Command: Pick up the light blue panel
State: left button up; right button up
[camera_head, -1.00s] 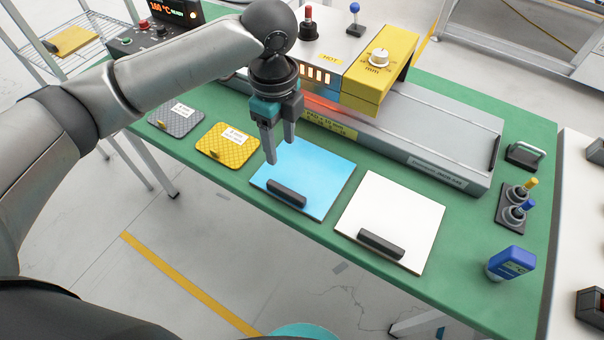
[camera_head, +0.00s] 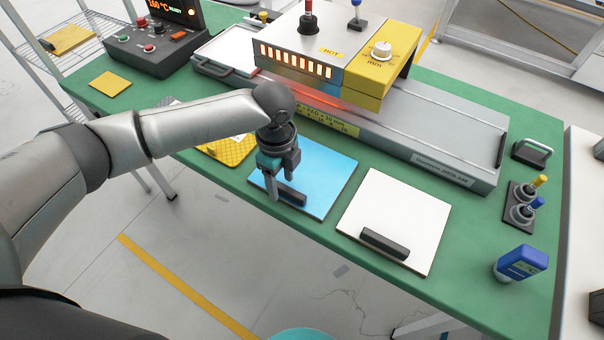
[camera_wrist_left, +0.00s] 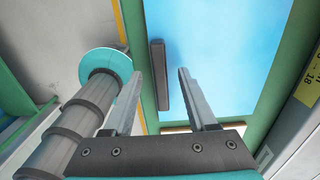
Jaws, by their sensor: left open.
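The light blue panel (camera_head: 322,176) lies flat on the green table, with a dark bar handle (camera_head: 291,193) along its front edge. My left gripper (camera_head: 283,192) is open and points down over the panel's left front part, close to the handle. I cannot tell whether the fingertips are level with the handle. My right gripper is not in view.
A white panel (camera_head: 393,212) with a dark handle lies just right of the blue one. A yellow panel (camera_head: 238,150) lies to the left, partly behind my arm. The heated press (camera_head: 345,60) and its grey bed (camera_head: 430,135) stand behind. A blue bottle-like device (camera_head: 521,262) stands at right.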

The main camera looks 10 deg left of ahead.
pick_arm(q)
jog(key=shift+f, duration=0.5)
grip_shut()
jog(key=shift+r, duration=0.1)
dwell(1.0)
